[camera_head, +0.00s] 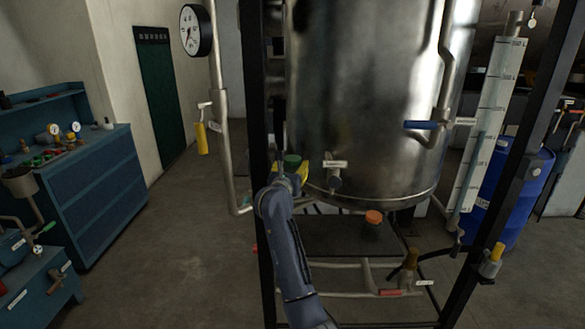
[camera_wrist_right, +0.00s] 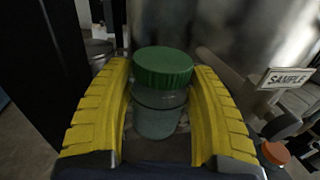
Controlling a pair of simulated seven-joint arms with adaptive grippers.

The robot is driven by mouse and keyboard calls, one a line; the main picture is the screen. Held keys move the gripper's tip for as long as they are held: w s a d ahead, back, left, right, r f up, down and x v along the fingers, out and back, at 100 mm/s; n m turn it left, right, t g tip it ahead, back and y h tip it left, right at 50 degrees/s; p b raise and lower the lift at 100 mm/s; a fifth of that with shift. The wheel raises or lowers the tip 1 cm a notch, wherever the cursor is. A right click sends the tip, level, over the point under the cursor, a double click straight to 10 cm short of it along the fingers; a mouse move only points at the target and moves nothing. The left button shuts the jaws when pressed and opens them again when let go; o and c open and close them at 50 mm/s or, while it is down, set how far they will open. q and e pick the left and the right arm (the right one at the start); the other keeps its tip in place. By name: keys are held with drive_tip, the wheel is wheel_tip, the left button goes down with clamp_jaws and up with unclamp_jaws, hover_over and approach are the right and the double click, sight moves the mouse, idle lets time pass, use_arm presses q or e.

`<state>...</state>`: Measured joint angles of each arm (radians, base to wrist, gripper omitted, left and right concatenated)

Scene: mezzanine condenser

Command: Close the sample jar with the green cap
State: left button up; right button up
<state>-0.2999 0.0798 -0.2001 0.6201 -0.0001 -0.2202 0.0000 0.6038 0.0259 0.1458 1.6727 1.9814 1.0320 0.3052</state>
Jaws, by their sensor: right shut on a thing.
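My right gripper (camera_head: 290,177) is up beside the lower left of the steel vessel. In the right wrist view its two yellow fingers (camera_wrist_right: 162,112) are shut around a clear, greenish sample jar (camera_wrist_right: 160,118). The jar looks roughly upright. A green cap (camera_wrist_right: 163,67) sits on top of the jar's mouth; I cannot tell how tightly it is fastened. The green cap also shows in the head view (camera_head: 292,161), above the fingers, where the jar is mostly hidden. My left gripper is not in view.
The steel vessel (camera_head: 365,100) with a labelled sample valve (camera_head: 335,178) is just right of the gripper. An orange-capped jar (camera_head: 373,226) stands on a dark shelf (camera_head: 325,238) below. Black frame posts (camera_head: 256,110) stand close by. A blue bench (camera_head: 100,185) is at left.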

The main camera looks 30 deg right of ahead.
drive_tip(key=shift+c, duration=1)
drive_tip(key=shift+r, duration=0.15)
drive_tip(key=s+a+r+n+t+y, duration=0.2)
drive_tip(key=s+a+y, duration=0.15)
drive_tip(key=a, duration=0.35)
drive_tip(key=s+a+r+n+t+y, duration=0.2)
drive_tip(key=s+a+n+y, duration=0.15)
drive_tip(key=a, duration=0.35)
drive_tip(key=s+a+f+n+t+y, duration=0.1)
drive_tip(key=s+a+f+n+y, duration=0.2)
drive_tip(key=s+a+f, duration=0.9)
drive_tip(key=shift+s+f+y, duration=1.05)
drive_tip(key=shift+f+y, duration=0.15)
drive_tip(key=shift+y, duration=0.2)
drive_tip(key=shift+a+n, duration=0.1)
drive_tip(key=shift+n, duration=0.15)
drive_tip(key=a+f+n+g+y, duration=0.2)
drive_tip(key=a+n+y, duration=0.2)
drive_tip(key=a, duration=0.3)
drive_tip(key=a+f+n+g+y, duration=0.2)
drive_tip(key=a+n+y, duration=0.2)
drive_tip(key=a+y, duration=0.3)
drive_tip(key=shift+s+a+f+y, duration=0.25)
drive_tip(key=shift+s+a+y, duration=0.05)
drive_tip(key=shift+s+a, duration=0.15)
